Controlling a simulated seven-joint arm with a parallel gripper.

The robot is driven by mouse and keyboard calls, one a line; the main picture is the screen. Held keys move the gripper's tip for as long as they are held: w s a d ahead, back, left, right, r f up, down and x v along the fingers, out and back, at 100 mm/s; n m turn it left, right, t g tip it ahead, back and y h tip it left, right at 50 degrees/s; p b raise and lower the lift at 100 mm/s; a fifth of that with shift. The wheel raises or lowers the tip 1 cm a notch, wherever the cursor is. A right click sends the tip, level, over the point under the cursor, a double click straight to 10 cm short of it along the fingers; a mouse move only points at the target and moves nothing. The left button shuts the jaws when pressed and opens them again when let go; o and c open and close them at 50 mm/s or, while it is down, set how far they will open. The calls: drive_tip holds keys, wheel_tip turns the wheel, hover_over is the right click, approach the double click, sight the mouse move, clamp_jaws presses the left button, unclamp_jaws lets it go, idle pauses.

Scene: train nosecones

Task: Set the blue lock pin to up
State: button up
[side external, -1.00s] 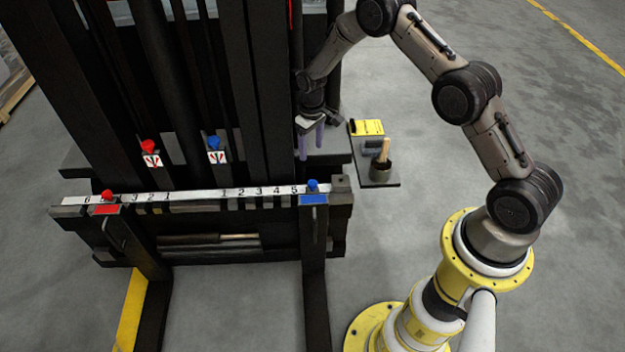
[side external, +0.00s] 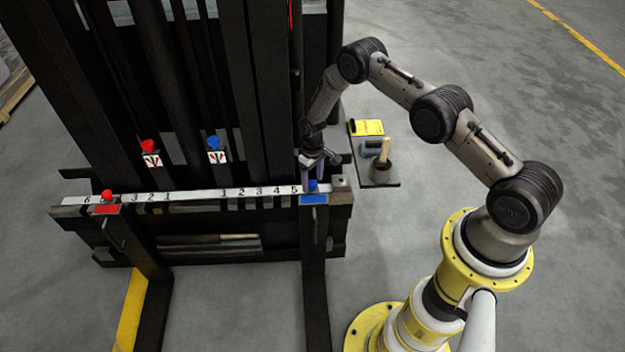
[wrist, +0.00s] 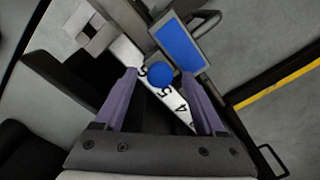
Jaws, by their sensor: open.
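The blue lock pin (side external: 313,186) stands at the right end of the white numbered bar, just above a blue plate (side external: 314,199). In the wrist view its round blue knob (wrist: 160,74) lies between the two purple fingers, near their tips. My gripper (side external: 313,175) is open and points down right at the pin; it also shows in the wrist view (wrist: 163,78). I cannot tell whether the fingers touch the knob. Another blue knob (side external: 214,143) sits higher on the mast above a white label.
A red knob (side external: 107,195) with a red plate is at the bar's left end, and another red knob (side external: 148,146) is on the mast. The white numbered bar (side external: 210,195) runs between. Tall black mast rails rise behind.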

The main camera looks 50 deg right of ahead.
drive_tip(key=shift+f, duration=0.2)
clamp_jaws()
idle(0.3)
drive_tip(key=shift+r, duration=0.1)
idle(1.0)
